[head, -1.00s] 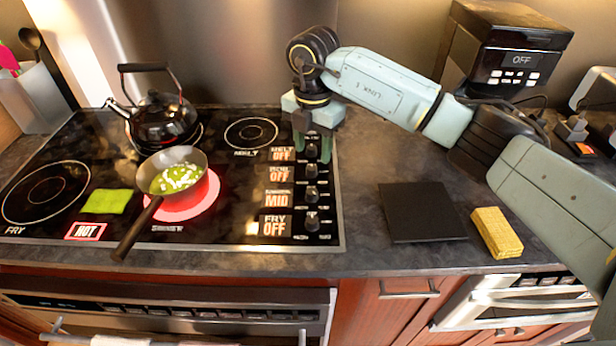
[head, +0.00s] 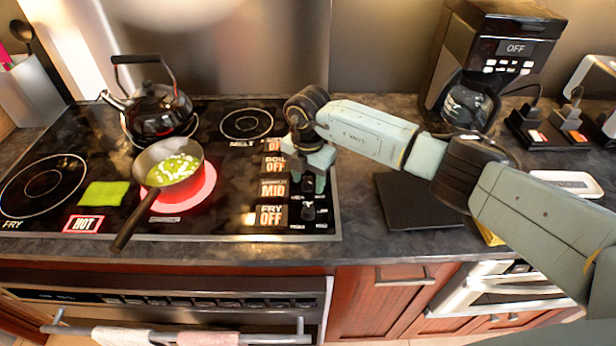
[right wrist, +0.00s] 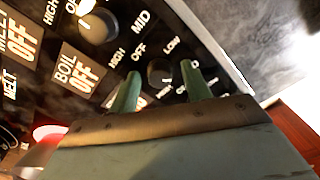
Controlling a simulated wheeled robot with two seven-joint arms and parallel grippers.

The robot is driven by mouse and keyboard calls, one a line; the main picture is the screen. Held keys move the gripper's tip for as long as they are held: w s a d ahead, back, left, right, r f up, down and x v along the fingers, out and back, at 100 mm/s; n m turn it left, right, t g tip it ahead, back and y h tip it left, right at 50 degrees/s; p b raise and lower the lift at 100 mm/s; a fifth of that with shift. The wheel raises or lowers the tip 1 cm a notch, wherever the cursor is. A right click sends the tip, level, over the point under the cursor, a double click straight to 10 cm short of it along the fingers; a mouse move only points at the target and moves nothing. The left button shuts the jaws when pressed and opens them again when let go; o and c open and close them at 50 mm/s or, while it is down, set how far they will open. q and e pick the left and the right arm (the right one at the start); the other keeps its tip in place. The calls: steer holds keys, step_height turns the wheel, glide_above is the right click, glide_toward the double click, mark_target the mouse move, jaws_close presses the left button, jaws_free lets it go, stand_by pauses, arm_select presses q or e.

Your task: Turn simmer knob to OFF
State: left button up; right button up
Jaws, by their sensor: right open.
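The simmer knob (right wrist: 160,71) is a dark round knob on the black control strip, third from the back. In the head view, the display beside it (head: 273,189) reads MID, and my gripper largely hides the knob. My right gripper (head: 308,186) is above the strip, pointing down. In the right wrist view, its two green fingers (right wrist: 162,80) are open, one on each side of the simmer knob. I cannot tell whether they touch it. My left gripper is not in view.
The fry knob (head: 308,213) is just in front, with its display reading OFF. The boil knob (right wrist: 98,25) is just behind. A pan (head: 170,168) sits on the glowing red burner, and a kettle (head: 158,110) stands behind it. A black board (head: 415,205) lies on the counter.

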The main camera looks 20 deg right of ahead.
steer(key=shift+c, duration=0.5)
steer(key=c, duration=0.9)
